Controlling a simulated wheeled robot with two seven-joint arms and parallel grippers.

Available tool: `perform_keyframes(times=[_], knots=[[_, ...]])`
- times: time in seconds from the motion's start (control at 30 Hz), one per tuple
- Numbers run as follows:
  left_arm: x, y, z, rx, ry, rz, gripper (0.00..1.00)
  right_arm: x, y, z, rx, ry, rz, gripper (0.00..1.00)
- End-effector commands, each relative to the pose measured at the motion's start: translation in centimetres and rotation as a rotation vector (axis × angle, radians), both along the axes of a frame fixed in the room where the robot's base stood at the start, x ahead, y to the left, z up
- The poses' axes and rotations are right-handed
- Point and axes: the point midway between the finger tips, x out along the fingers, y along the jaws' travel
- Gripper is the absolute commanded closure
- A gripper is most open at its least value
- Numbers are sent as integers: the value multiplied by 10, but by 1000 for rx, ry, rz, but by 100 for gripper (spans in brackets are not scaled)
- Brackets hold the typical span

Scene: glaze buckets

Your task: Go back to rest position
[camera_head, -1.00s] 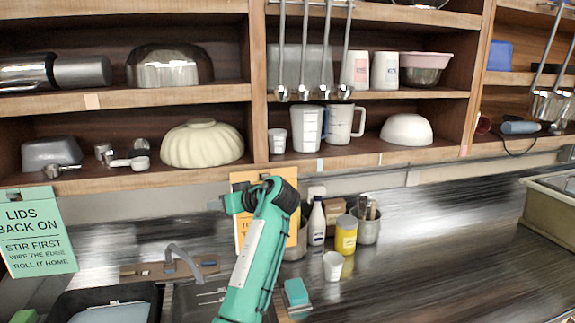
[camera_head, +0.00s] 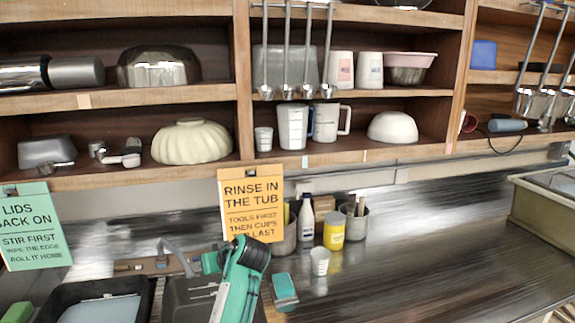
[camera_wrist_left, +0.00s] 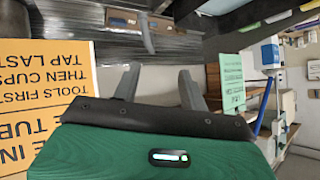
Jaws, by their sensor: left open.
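My left arm (camera_head: 238,285) rises from the bottom of the head view in front of the sink area, with its black and teal wrist on top. In the left wrist view my left gripper (camera_wrist_left: 158,70) shows two grey fingers standing well apart, with nothing between them. My right gripper is not in view.
A tap (camera_head: 178,255), a dark tub (camera_head: 60,305) and a sponge (camera_head: 283,287) are near the arm. A white cup (camera_head: 320,262), a yellow jar (camera_head: 334,232) and a white bottle (camera_head: 306,218) stand right of it. The counter (camera_head: 430,240) is clear further right.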

Motion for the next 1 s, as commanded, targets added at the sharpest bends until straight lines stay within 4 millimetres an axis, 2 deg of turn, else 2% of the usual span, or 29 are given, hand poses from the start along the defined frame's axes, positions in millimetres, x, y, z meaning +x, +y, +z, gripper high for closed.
perform_keyframes(times=[0.03,0.2,0.3,0.5,0.73,0.9,1.0], knots=[[-14,8,-25,-16,34,-13,57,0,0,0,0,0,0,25],[-68,26,-95,-81,139,-90,57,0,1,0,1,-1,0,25],[-103,34,-129,-116,195,-142,57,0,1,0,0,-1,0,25],[-181,45,-181,-179,296,-256,57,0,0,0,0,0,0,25],[-278,49,-214,-247,400,-407,57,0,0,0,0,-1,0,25],[-344,46,-221,-291,463,-524,57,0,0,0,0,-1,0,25],[-371,42,-220,-311,486,-577,57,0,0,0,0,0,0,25]])
